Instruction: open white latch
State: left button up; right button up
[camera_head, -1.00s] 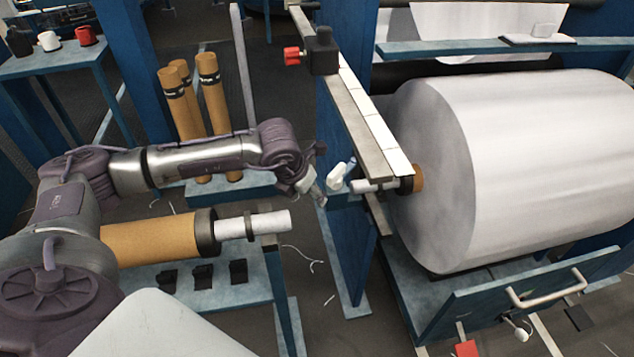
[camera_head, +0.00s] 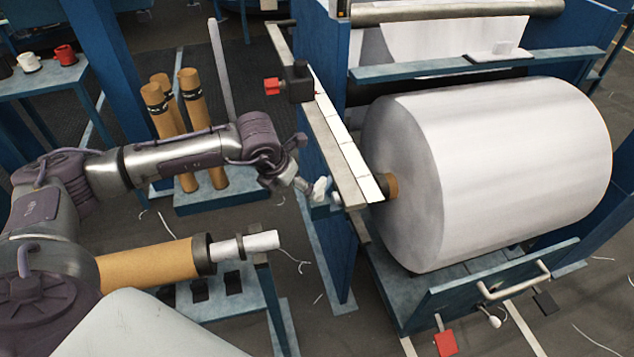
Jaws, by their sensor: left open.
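The white latch (camera_head: 321,188) is a small pale lever on the blue loom frame, just left of the end of the big fabric roll's shaft. My left gripper (camera_head: 306,186) is open, with its fingertips right beside the latch on its left. I cannot tell whether they touch it. The gripper is small and dark here, and partly covers what lies behind it. My right gripper is not in view.
The large white fabric roll (camera_head: 500,170) fills the right, with a long rail (camera_head: 338,145) left of it. A red knob on a black block (camera_head: 298,82) sits on the rail. Cardboard tubes (camera_head: 195,100) stand behind my arm; another tube (camera_head: 150,264) lies below it.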

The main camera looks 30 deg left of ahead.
aim_at(323, 184)
jog(key=k+l, duration=0.35)
jog(key=l, duration=0.15)
jog(key=k+l, duration=0.4)
jog(key=l, duration=0.05)
